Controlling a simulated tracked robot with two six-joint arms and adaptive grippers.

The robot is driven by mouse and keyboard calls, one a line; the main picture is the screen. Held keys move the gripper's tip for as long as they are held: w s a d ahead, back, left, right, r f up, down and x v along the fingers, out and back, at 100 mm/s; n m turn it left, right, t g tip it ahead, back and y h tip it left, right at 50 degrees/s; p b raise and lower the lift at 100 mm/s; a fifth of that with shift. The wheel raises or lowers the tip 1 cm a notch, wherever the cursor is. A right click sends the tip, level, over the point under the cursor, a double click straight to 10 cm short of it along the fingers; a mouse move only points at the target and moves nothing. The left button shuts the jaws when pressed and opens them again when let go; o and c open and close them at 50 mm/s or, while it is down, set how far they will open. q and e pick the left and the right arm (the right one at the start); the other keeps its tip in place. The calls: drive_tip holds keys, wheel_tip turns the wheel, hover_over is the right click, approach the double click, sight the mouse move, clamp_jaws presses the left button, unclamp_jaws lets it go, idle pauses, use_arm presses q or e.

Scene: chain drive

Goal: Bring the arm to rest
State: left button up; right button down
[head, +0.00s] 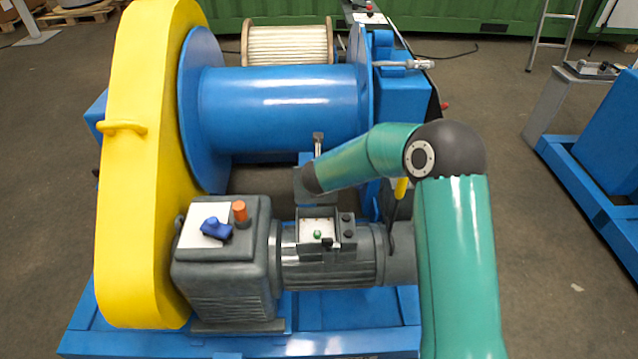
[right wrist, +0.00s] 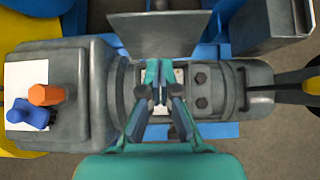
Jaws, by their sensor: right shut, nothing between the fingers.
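My right arm (head: 455,250) is teal with a dark elbow joint. It rises from the lower right of the head view and bends left over the grey motor. In the right wrist view my right gripper (right wrist: 159,75) is shut and empty, its fingertips together over the small control box (right wrist: 192,88) on the motor. I cannot tell the height of the fingertips above it. In the head view the dark end of the arm stands behind the control box (head: 320,230), and the fingers are not clear there. My left gripper is not in view.
A grey gearbox (head: 225,270) carries an orange cap (head: 240,211) and a blue part (head: 216,229). A tall yellow chain guard (head: 145,170) stands left, a blue drum (head: 285,110) behind. A grey plate (right wrist: 157,33) lies close beyond the fingers. Open floor (head: 550,280) shows at right.

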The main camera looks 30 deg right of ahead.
drive_tip(key=w+v, duration=0.1)
drive_tip(key=v, duration=0.6)
drive_tip(key=s+a+f+m+g+y+p, duration=0.2)
drive_tip(key=s+a+f+g+p, duration=0.15)
drive_tip(key=s+f, duration=0.4)
drive_tip(key=s+a+f+m+g+y+p, duration=0.2)
drive_tip(key=s+a+f+g+p, duration=0.1)
drive_tip(key=s+a+f, duration=0.4)
drive_tip(key=s+a+f+m+y+p, duration=0.1)
drive_tip(key=s+a+m, duration=0.4)
drive_tip(key=m, duration=0.9)
drive_tip(key=s+a+f+m+y+p, duration=0.1)
drive_tip(key=s+a+m+y, duration=0.2)
drive_tip(key=s+m, duration=0.6)
drive_tip(key=a+m, duration=0.2)
drive_tip(key=m, duration=0.3)
drive_tip(key=shift+a+f, duration=0.35)
drive_tip(key=shift+f, duration=0.05)
